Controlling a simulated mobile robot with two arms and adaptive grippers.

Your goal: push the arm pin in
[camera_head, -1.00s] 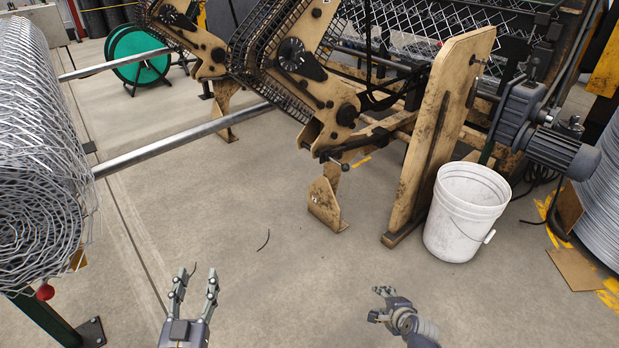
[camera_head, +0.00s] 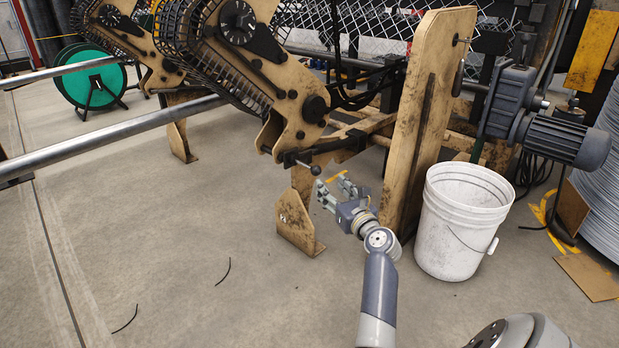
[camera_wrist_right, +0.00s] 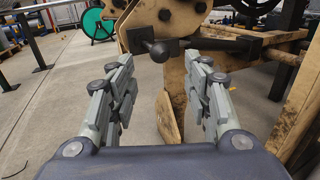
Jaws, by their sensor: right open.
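The arm pin (camera_head: 303,165) is a dark rod with a round black knob at the lower end of the tan machine arm (camera_head: 297,127). The knob points right and slightly down in the head view. My right gripper (camera_head: 333,184) is open and empty, just below and right of the knob. In the right wrist view the pin's knob (camera_wrist_right: 160,51) shows beyond and between the spread fingers of my right gripper (camera_wrist_right: 157,65), with no contact visible. How deep the pin sits cannot be told. My left gripper is out of view.
A tan foot bracket (camera_head: 296,222) stands below the pin. A tan upright plate (camera_head: 425,110) and a white bucket (camera_head: 462,215) stand to the right of my gripper. A long steel bar (camera_head: 120,137) crosses at the left. The concrete floor (camera_head: 150,230) in front is mostly clear.

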